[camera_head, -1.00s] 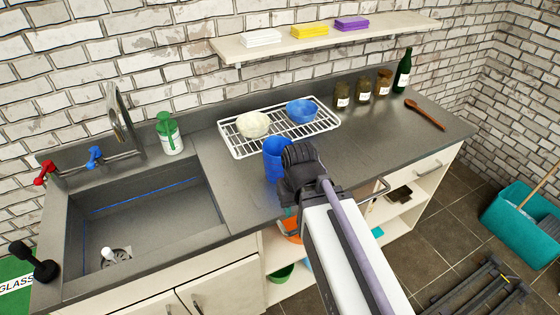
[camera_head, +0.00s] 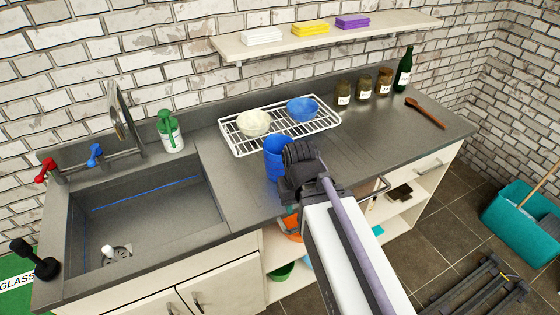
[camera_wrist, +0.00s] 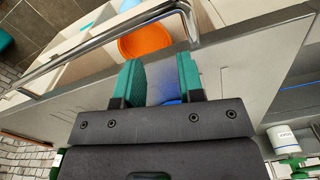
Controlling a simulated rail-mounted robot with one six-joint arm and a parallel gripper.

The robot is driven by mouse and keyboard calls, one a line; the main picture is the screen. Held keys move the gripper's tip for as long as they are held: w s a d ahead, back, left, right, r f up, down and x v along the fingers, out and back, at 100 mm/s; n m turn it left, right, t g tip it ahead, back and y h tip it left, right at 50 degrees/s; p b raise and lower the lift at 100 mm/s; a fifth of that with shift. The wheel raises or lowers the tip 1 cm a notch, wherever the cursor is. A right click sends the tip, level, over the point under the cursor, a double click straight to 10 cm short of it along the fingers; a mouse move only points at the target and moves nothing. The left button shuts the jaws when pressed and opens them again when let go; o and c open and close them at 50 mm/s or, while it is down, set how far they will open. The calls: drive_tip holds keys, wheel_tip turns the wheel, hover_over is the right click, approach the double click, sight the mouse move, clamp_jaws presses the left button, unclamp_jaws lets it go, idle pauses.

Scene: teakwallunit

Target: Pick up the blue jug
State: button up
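The blue jug (camera_head: 276,160) stands upright on the grey worktop, in front of the wire rack and right of the sink. My gripper (camera_head: 296,166) is at the jug's right side in the head view and hides part of it. In the wrist view, the two teal fingers of my gripper (camera_wrist: 162,80) are apart. A blue patch of the jug (camera_wrist: 166,91) shows between them, low near the palm. Whether the fingers touch the jug cannot be seen.
A wire rack (camera_head: 235,151) behind the jug holds a cream bowl (camera_head: 254,123) and a blue bowl (camera_head: 302,109). The sink (camera_head: 150,215) lies left, with a green-topped dispenser (camera_head: 171,135) behind. A metal rail (camera_wrist: 95,48) runs along the worktop's front edge. Jars and a bottle stand back right.

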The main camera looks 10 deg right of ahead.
drive_tip(key=w+d+r+p, duration=0.2)
drive_tip(key=w+r+p, duration=0.1)
drive_tip(key=r+p, duration=0.4)
drive_tip(key=m+p, duration=0.4)
drive_tip(key=p, duration=0.1)
approach(281, 163)
drive_tip(key=w+d, duration=0.3)
drive_tip(key=d, duration=0.2)
drive_tip(key=shift+y, duration=0.4)
drive_tip(key=f+b, duration=1.1)
drive_tip(key=shift+a, duration=0.4)
drive_tip(key=shift+s+r, duration=0.1)
drive_tip(key=shift+r, duration=0.2)
clamp_jaws()
